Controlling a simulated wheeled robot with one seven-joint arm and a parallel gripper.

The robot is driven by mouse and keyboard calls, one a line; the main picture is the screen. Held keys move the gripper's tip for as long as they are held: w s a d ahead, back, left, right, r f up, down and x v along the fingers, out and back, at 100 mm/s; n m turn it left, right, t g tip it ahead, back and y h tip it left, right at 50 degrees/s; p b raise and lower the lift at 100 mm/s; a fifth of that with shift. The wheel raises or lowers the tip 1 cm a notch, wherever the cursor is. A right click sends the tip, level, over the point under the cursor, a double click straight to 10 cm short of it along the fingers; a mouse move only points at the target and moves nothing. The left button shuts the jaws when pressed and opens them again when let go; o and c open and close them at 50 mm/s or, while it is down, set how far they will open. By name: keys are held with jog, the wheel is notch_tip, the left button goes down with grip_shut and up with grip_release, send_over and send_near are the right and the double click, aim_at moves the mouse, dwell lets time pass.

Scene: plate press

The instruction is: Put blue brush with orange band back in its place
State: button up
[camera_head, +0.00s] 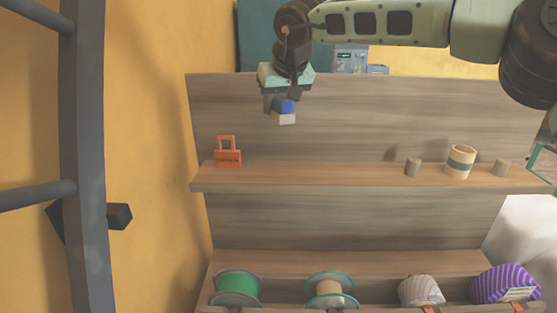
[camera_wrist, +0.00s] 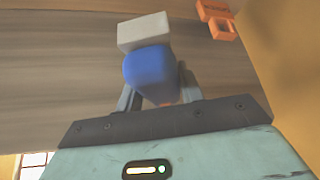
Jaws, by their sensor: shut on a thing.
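My gripper (camera_head: 283,98) is shut on the blue brush (camera_head: 284,105) and holds it in the air above the upper shelf, in front of the wooden back panel. The brush's pale block-shaped end (camera_head: 284,119) points downward in the head view. In the wrist view, the blue brush (camera_wrist: 152,74) sits between the two fingers of my gripper (camera_wrist: 158,88), with its pale end beyond the blue part. A little orange shows near the fingers; most of the band is hidden. Which spot is the brush's place cannot be told.
The upper shelf (camera_head: 310,174) holds an orange padlock (camera_head: 228,158) at left, and a banded pale cup (camera_head: 460,161) between two short pegs at right. Its middle is clear. Several spools, including a green one (camera_head: 238,286), line the lower rack. A grey ladder (camera_head: 85,160) stands at left.

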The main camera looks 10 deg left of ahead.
notch_tip(320, 180, down, 15)
jog(key=shift+r+p, duration=0.1)
jog(key=shift+p, duration=1)
jog(key=o, duration=0.9)
jog(key=shift+o, duration=0.2)
